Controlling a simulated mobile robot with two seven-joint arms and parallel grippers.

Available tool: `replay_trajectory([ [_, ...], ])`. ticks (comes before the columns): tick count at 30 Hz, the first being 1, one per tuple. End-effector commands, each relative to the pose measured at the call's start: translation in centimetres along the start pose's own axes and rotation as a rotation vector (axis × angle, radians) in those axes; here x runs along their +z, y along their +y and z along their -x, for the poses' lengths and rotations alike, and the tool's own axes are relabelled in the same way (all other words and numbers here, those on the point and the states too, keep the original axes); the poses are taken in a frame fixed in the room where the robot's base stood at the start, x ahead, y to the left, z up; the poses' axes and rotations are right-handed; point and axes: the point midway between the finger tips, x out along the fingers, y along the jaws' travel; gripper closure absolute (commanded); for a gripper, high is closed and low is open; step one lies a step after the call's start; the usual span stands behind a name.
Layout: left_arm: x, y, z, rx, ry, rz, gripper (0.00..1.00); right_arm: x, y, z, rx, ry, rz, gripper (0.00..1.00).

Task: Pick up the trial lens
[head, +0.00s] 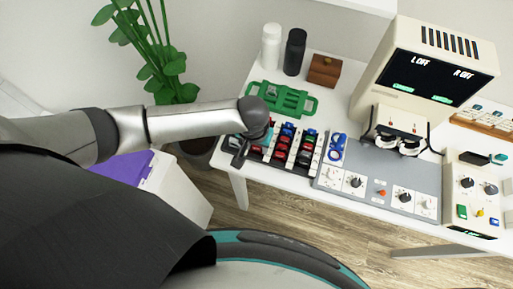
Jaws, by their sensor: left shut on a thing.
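A black rack (318,158) on the white table holds rows of small red, blue and green trial lenses (281,151). My left gripper (239,160) comes in from the left and points down at the left end of this rack. It is shut on a trial lens, but my wrist and fingers hide most of what lies between the fingertips. I cannot tell whether that lens is clear of the rack. My right gripper is not in view.
A green holder (283,98), a white bottle (271,47), a black bottle (294,52) and a brown box (325,70) stand behind the rack. Right of it are a grey panel with dials (376,180) and a cream machine with a dark screen (430,72).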

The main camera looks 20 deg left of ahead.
Motion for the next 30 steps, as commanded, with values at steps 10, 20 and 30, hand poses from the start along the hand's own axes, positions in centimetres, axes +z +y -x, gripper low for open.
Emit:
replay_trajectory([
  [10, 0.0, 0.0, 0.0, 0.000, 0.000, 0.000, 1.00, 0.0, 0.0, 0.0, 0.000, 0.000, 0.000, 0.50],
  [20, -0.3, 0.0, 2.0, 0.001, 0.001, 0.000, 1.00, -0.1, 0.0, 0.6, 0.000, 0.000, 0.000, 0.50],
  [30, -1.7, 0.0, 10.3, 0.003, 0.005, 0.000, 1.00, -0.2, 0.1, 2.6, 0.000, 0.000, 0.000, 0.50],
])
